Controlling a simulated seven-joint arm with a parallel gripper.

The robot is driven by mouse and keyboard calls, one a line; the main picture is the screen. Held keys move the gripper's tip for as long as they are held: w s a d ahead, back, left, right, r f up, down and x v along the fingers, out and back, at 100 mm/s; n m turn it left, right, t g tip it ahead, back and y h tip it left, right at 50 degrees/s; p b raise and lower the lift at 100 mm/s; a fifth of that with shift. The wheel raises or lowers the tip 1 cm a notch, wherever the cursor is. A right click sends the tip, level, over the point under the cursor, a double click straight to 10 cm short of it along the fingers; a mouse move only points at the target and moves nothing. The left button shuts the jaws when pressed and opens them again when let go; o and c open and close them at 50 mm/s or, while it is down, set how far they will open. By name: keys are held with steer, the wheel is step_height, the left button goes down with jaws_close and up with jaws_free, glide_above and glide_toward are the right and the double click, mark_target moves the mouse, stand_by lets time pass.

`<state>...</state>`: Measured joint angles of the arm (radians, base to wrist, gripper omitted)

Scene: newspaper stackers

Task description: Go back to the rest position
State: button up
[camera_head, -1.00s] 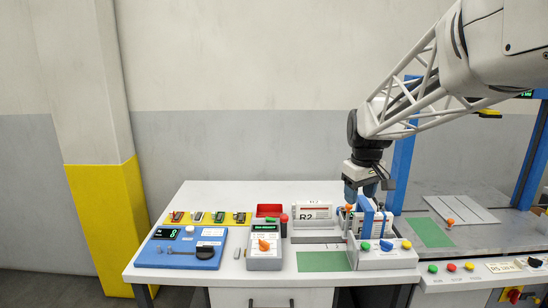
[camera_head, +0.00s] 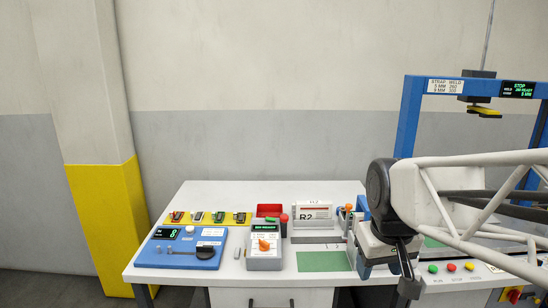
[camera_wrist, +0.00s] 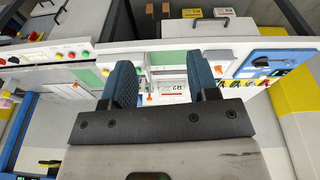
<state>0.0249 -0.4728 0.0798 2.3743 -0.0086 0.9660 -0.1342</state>
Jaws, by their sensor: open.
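My gripper (camera_wrist: 161,85) shows in the wrist view with its two blue-grey padded fingers apart and nothing between them. Past the fingers lies the white table with the R2 sign (camera_wrist: 178,86). In the head view my wrist and arm stand in front of the right end of the white table (camera_head: 218,192), and the fingertips cannot be made out there. The R2 sign (camera_head: 312,211) stands at the table's back. My arm hides most of the blue and white device at the table's right end.
A blue strapping frame (camera_head: 410,115) rises at right, behind my arm. The space above the table's left half is clear.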

steer(key=s+f+m, duration=0.1)
steer(key=s+f, duration=0.3)
steer(key=s, duration=0.5)
steer(key=shift+s+a+m, duration=0.15)
steer(key=shift+a+m, duration=0.15)
steer(key=shift+a, duration=0.05)
